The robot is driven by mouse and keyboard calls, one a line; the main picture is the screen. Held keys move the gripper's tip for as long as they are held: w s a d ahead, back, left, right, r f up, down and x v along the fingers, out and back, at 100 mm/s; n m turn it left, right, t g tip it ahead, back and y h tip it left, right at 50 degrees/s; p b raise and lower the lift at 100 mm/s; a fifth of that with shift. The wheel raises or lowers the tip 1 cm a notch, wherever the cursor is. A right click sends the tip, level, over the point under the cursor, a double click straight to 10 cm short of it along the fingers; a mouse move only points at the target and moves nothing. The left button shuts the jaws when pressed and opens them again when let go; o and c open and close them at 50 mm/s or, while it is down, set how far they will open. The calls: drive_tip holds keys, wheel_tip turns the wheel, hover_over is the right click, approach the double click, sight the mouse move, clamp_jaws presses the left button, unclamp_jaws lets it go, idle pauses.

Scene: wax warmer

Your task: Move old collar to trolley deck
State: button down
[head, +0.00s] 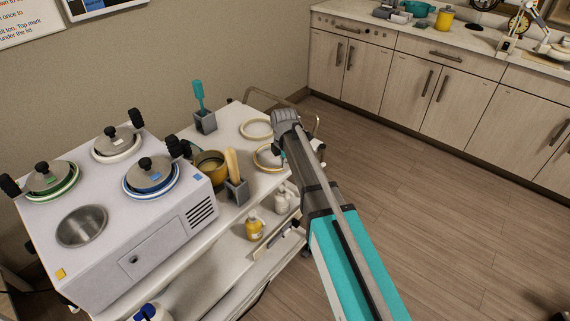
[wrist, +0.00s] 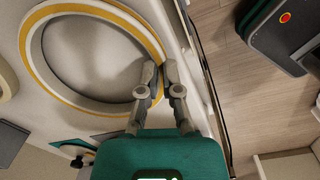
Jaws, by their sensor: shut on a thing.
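The old collar (head: 262,163), a pale ring with a yellow-stained band, is at the trolley's right side. In the wrist view the ring (wrist: 100,10) fills the upper left, with bare pale surface inside it. My gripper (wrist: 159,73) has its fingers closed on the ring's right rim; in the head view my gripper (head: 279,157) reaches down at its right side and hides part of it. I cannot tell whether the ring touches the trolley deck (head: 232,133) or is slightly above it. A second, paler ring (head: 256,121) lies on the deck behind it.
The wax warmer (head: 150,215) stands at left with several lidded pots and an empty steel well (head: 82,226). An amber pot (head: 210,168), a stick holder (head: 237,192) and a teal spatula's holder (head: 205,122) stand nearby. Bottles (head: 255,229) sit on the lower shelf. Floor at right is clear.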

drive_tip(key=shift+f, duration=0.15)
drive_tip(key=c, duration=0.8)
unclamp_jaws()
drive_tip(key=shift+r, duration=0.2)
wheel_tip(320, 180, up, 12)
drive_tip(key=p, duration=1.2)
drive_tip(key=shift+s, duration=0.25)
drive_tip(key=s+d+m, duration=2)
drive_tip(key=m, duration=0.4)
drive_tip(key=shift+g, duration=0.3)
